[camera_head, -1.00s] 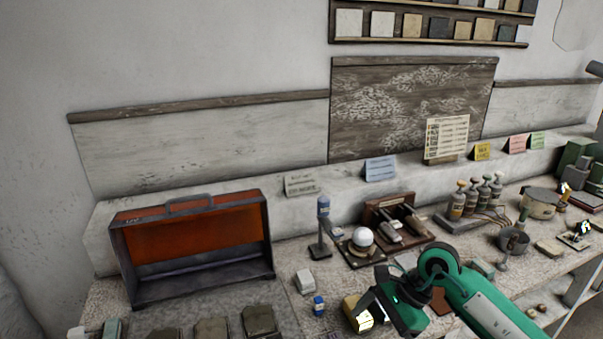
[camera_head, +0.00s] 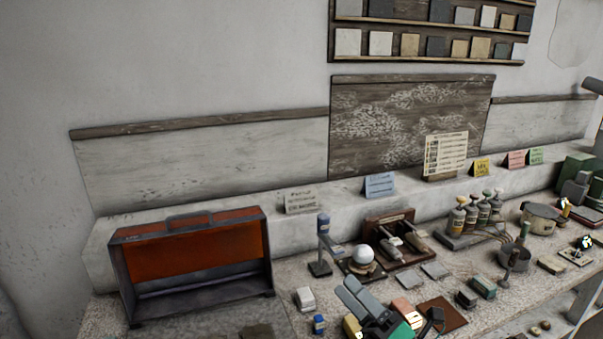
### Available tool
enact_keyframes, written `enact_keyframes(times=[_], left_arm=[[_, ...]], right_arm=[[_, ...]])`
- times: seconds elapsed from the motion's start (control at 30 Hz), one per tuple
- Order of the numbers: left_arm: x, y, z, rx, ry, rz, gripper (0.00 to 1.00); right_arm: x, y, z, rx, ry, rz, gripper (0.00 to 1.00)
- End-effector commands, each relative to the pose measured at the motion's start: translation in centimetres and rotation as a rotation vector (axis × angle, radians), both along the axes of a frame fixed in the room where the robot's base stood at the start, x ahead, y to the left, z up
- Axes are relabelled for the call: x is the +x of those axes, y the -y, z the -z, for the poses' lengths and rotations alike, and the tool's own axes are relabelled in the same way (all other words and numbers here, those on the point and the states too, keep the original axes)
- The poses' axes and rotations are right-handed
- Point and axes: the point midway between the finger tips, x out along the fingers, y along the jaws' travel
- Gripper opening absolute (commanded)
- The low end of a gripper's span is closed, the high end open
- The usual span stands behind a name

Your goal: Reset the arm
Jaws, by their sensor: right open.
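My right gripper (camera_head: 355,297) is at the bottom edge of the head view, right of centre. Its grey fingers point up and to the left, stand apart and show nothing held between them. Only a bit of green and dark arm shows behind it, cut off by the frame. A white plaster sphere (camera_head: 363,254) sits on a small dark stand on the bench, beyond the gripper and apart from it. My left gripper is not in view.
An orange-backed metal booth (camera_head: 197,250) stands at the left of the speckled bench. Near the gripper are a yellow block (camera_head: 352,326), a blue jar (camera_head: 319,323) and a brown mat (camera_head: 441,314). Several bottles (camera_head: 457,216) and a pot (camera_head: 540,217) stand to the right.

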Motion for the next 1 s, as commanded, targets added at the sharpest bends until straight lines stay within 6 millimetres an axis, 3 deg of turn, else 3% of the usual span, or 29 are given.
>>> enact_keyframes(times=[0.17, 0.3, 0.43, 0.57, 0.7, 0.83, 1.0], left_arm=[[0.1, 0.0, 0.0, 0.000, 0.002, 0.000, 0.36], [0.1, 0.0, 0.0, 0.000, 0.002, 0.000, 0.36], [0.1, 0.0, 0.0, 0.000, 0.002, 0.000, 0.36], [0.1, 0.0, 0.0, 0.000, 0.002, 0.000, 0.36], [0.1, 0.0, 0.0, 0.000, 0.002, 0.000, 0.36], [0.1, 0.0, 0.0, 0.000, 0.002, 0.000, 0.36], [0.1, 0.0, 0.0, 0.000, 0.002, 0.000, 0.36]], right_arm=[[1.3, 5.2, 2.9, 0.333, -0.347, 0.179, 1.00], [1.2, 9.2, 7.3, 0.578, -0.632, 0.322, 1.00], [-0.6, 12.2, 12.5, 0.788, -0.902, 0.462, 1.00], [-4.1, 14.2, 18.2, 0.978, -1.173, 0.612, 1.00], [-9.2, 15.2, 23.5, 1.147, -1.451, 0.777, 1.00], [-13.8, 15.2, 26.6, 1.247, -1.649, 0.906, 1.00], [-19.0, 14.8, 29.0, 1.327, -1.849, 1.047, 1.00]])
